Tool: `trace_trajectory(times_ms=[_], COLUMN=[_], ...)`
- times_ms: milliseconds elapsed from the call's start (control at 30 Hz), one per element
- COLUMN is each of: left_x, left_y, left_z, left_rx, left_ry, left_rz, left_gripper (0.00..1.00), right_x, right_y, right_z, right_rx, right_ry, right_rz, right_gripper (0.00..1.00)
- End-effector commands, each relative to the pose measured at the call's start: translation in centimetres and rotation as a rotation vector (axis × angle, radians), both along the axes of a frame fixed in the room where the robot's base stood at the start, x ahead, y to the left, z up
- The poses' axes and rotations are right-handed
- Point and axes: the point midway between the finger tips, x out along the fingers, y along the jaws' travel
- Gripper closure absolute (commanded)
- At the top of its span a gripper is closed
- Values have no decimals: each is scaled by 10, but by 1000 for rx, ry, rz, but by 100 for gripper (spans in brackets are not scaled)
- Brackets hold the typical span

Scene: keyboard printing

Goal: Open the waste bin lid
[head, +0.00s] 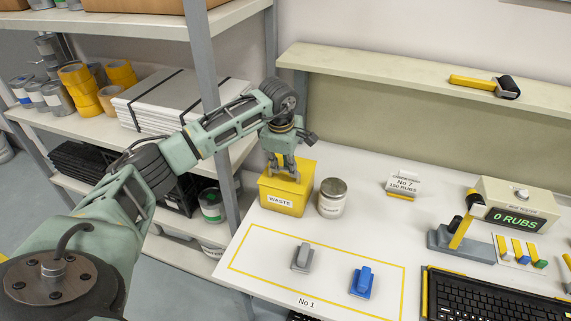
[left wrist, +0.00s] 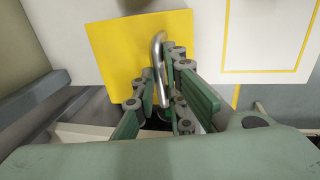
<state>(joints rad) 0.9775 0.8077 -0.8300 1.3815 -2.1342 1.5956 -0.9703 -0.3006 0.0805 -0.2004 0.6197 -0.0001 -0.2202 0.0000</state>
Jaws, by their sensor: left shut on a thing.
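The yellow waste bin (head: 284,197) stands at the left end of the white table, with a "WASTE" label on its front. Its yellow lid (left wrist: 112,50) lies flat over the top, as far as I can see. A bent metal handle (left wrist: 158,45) rises from the lid. My left gripper (head: 287,174) is over the lid, pointing down. In the left wrist view my left gripper (left wrist: 165,88) is shut on the handle, with its fingers on either side. In the head view the gripper hides the handle. My right gripper is not in view.
A metal can (head: 332,198) stands close to the right of the bin. A shelf post (head: 212,110) rises close to the left, behind my arm. A grey stamp (head: 302,257) and a blue stamp (head: 362,281) stand in the yellow-outlined area in front.

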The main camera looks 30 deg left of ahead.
Motion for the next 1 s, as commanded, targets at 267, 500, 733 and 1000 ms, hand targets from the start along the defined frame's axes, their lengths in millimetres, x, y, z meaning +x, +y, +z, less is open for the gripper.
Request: trace_trajectory(times_ms=[267, 500, 733, 1000], left_x=[1, 1, 6, 20], left_y=[1, 1, 2, 5], left_z=[1, 2, 9, 29], left_rx=[1, 0, -1, 0], left_ry=[-4, -5, -7, -10], left_rz=[1, 2, 2, 5], left_gripper=[100, 100, 100, 100], right_x=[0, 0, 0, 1], right_y=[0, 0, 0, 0], right_z=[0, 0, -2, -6], right_rx=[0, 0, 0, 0], right_ry=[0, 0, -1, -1], right_rz=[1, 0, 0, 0], right_gripper=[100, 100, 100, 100])
